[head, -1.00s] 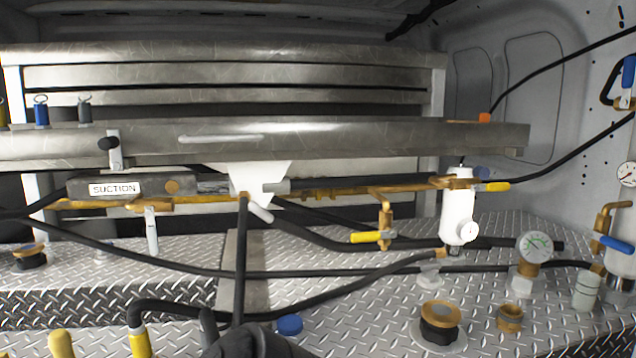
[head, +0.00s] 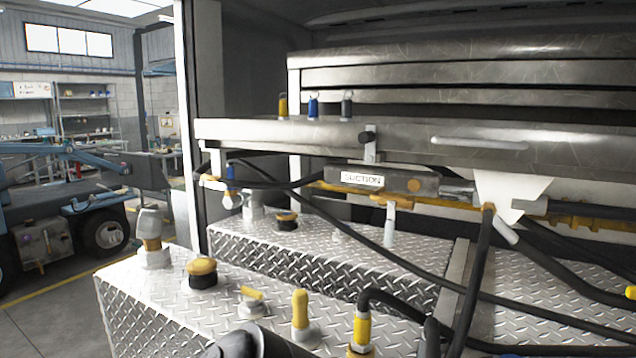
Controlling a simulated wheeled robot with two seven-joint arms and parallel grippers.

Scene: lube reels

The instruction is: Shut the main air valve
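No valve in the head view is labelled as the main air valve, so I cannot tell which one it is. A blue-handled valve (head: 230,172) sits at the left end of the pipework under the steel beam. Part of a yellow handle (head: 631,292) shows at the right edge. Neither of my grippers is in view. A dark rounded part at the bottom edge appears to be mine.
A block marked SUCTION (head: 362,180) hangs under the steel beam (head: 270,132). Black hoses (head: 400,244) cross the tread plate (head: 300,255). A yellow-capped fitting (head: 202,272) and a yellow post (head: 300,308) stand in front. Open workshop floor and a blue vehicle (head: 60,215) lie left.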

